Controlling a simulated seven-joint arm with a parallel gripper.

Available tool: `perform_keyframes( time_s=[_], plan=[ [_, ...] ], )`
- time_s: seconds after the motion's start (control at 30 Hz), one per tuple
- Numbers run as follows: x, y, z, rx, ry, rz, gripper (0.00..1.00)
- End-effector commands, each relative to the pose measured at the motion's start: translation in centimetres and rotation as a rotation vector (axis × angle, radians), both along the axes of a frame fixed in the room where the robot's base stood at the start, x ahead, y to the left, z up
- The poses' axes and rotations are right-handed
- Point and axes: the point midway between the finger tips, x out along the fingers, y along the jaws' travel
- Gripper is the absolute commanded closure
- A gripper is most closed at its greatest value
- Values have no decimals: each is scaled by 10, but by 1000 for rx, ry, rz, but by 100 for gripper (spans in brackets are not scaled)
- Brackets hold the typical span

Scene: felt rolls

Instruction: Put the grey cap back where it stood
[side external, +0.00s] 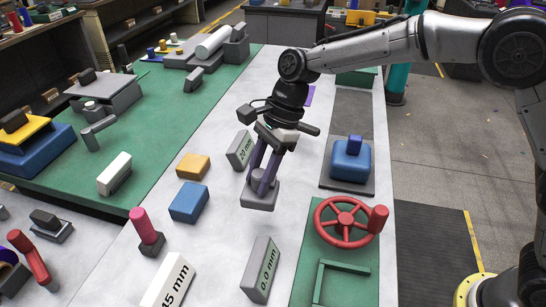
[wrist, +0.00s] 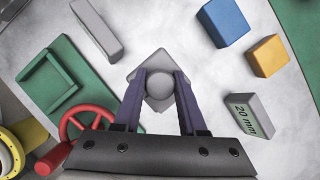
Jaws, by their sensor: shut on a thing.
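The grey cap (side external: 261,199) is a square grey plate with a round knob on top. My gripper (side external: 262,181) points down over the pale table with its purple fingers on both sides of the knob. In the wrist view the gripper (wrist: 159,76) is shut on the knob of the cap (wrist: 159,88), with the plate's corners showing beyond the fingertips. The cap looks about level. I cannot tell whether its underside touches the table or hangs just above it.
A blue block (side external: 189,202) and an orange block (side external: 193,166) lie left of the cap. A grey "20 mm" block (side external: 240,150) stands behind it, a "0.0 mm" block (side external: 261,270) in front. A red handwheel (side external: 346,218) and a knobbed blue block (side external: 351,165) are to the right.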

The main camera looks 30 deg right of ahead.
Motion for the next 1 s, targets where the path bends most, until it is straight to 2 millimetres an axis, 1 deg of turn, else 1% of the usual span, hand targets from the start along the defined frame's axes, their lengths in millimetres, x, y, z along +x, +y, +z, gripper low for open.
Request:
perform_keyframes(
  time_s=[0.47,0.57,1.0],
  plan=[
    [-1,1,-6,1,-1,1,100],
    [-1,1,-12,1,1,0,100],
    [-1,1,-53,1,1,0,100]
  ],
)
